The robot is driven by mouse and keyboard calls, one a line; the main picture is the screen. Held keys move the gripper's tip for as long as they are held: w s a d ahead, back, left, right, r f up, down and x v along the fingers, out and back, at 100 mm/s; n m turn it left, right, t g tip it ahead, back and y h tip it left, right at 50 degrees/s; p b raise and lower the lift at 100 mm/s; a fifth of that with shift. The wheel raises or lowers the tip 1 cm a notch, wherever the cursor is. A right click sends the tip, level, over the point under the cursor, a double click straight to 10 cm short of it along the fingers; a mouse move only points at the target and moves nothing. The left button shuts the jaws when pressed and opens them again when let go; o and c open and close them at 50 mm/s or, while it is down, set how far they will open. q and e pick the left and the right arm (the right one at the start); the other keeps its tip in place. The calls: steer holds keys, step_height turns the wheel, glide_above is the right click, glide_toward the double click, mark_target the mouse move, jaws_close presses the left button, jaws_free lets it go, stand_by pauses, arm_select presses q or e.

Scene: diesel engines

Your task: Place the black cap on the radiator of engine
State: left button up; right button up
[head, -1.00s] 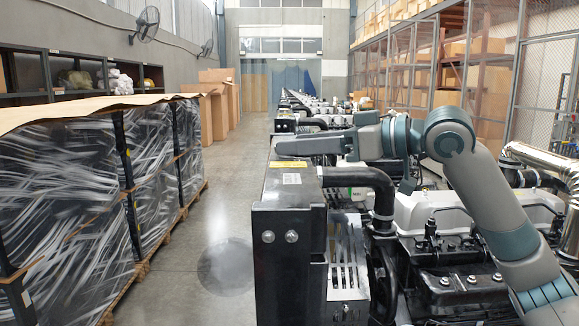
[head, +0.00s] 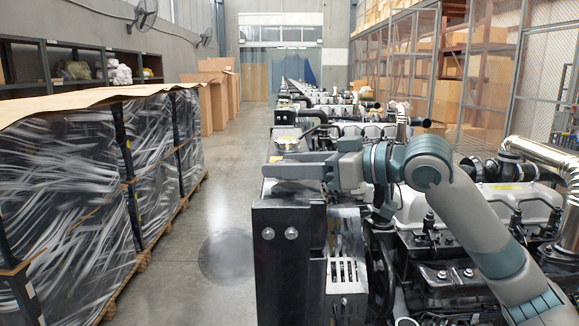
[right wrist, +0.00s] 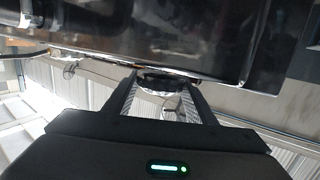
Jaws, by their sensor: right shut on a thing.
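My right gripper (head: 272,168) reaches in from the right, over the top of the near engine's radiator (head: 290,223), a tall black box. In the right wrist view, the gripper (right wrist: 163,84) has its fingers shut on a dark round thing, the black cap (right wrist: 160,76). The radiator's glossy dark surface (right wrist: 150,35) lies just beyond the fingertips. Whether the cap touches it, I cannot tell. In the head view the cap is hidden by the gripper. A round metallic fitting (head: 288,143) shows just behind the gripper. My left gripper is not in view.
The near engine block (head: 450,275) fills the lower right, below my right arm. More engines (head: 345,108) stand in a row behind. Wrapped pallets (head: 70,200) line the left, with a clear floor aisle (head: 215,200) between. Shelving and a mesh fence stand right.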

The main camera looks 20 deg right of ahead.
steer(key=shift+f, duration=0.45)
steer(key=shift+f, duration=0.2)
steer(key=o, duration=1.1)
steer(key=shift+c, duration=0.2)
steer(key=shift+r, duration=0.1)
